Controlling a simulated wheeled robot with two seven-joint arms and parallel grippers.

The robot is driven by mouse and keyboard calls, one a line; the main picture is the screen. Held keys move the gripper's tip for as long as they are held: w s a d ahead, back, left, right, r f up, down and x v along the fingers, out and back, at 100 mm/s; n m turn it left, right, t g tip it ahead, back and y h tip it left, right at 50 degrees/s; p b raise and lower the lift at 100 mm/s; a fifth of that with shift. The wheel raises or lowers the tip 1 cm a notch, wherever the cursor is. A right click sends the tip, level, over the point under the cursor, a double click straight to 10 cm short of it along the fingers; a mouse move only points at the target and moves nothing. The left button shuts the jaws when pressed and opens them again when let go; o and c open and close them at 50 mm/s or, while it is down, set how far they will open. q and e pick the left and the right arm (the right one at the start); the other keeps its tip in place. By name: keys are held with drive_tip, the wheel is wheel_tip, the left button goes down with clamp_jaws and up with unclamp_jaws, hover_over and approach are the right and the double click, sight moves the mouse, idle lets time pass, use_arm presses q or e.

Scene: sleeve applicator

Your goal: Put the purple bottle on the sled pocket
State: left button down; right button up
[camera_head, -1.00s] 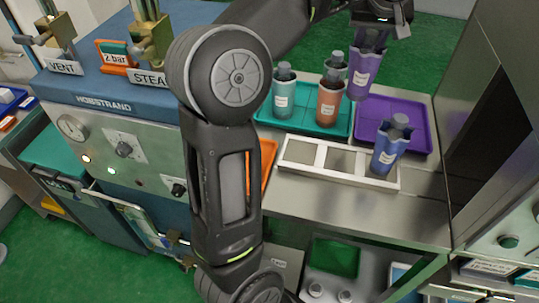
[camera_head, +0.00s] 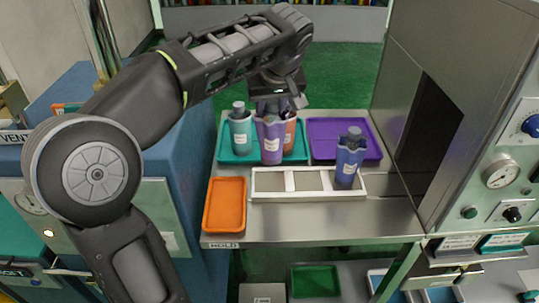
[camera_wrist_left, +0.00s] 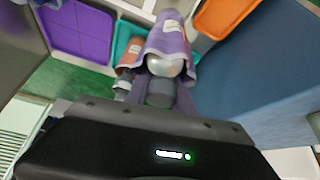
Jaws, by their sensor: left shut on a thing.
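The purple bottle (camera_head: 270,143) is upright in my left gripper (camera_head: 273,100), which is shut on its upper part. In the head view its base shows just behind the left pocket of the white sled (camera_head: 308,196). Its exact height is hard to judge. The sled has three pockets; a blue bottle (camera_head: 349,160) stands in the right one, and the left and middle ones look empty. In the left wrist view the purple bottle (camera_wrist_left: 172,38) hangs beyond the gripper body. My right gripper is not in view.
A teal tray (camera_head: 226,157) behind the sled holds a teal bottle (camera_head: 240,132) and an orange bottle (camera_head: 291,132), partly hidden. An empty purple tray (camera_head: 325,145) is to its right. An orange tray (camera_head: 226,204) lies left of the sled. A steel cabinet (camera_head: 400,90) bounds the right side.

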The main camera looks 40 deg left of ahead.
sight(270, 136)
use_arm(q)
drive_tip(key=shift+f, duration=2.15)
drive_tip(key=shift+f, duration=1.75)
drive_tip(key=shift+f, duration=0.15)
drive_tip(key=c, duration=1.1)
unclamp_jaws()
drive_tip(key=shift+r, duration=0.2)
drive_tip(key=v, duration=1.2)
